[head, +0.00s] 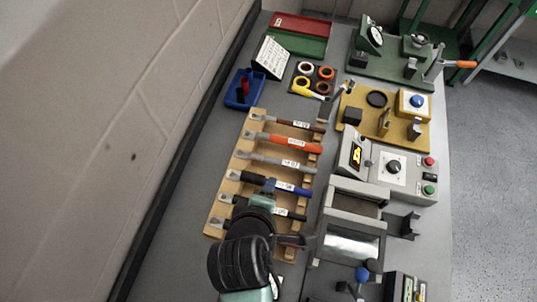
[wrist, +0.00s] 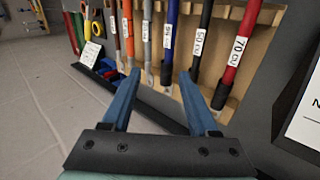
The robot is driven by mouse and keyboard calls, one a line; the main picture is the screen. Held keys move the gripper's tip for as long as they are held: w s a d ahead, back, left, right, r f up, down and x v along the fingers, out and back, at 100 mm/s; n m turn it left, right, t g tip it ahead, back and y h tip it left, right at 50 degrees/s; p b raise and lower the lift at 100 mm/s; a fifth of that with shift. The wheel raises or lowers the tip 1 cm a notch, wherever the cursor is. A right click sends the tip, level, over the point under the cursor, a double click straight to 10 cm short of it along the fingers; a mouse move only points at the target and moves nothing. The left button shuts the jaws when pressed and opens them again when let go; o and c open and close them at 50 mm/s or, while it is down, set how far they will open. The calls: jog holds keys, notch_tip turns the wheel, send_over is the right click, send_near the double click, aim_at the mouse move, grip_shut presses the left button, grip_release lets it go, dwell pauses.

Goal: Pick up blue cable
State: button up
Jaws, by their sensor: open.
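The blue cable (head: 303,191) lies across the wooden rack (head: 217,207) between the grey cable (head: 262,160) and the black cable (head: 296,215). It has a white label and a metal lug. In the wrist view the blue cable (wrist: 172,14) runs down, its lower end in line with the gap between my fingers. My gripper (wrist: 161,76) is open and empty, its two blue fingers apart. In the head view my gripper (head: 268,187) is over the blue cable and partly hides it. I cannot tell its height above the cable.
The orange cable (head: 285,142) and brown cable (head: 290,123) lie farther up the rack. A red cable (wrist: 239,52) lies beyond the black one. A blue bin (head: 238,92) and tape rolls (head: 305,68) sit at the far end. Devices line the bench's right side.

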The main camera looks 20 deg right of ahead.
send_near(279, 187)
jog(key=w+f, duration=0.1)
jog(key=shift+g, duration=0.3)
jog(key=shift+d+p+x, duration=0.2)
jog(key=shift+p+x, duration=0.9)
jog(key=shift+x, duration=2.4)
jog(key=shift+r, duration=0.1)
grip_shut()
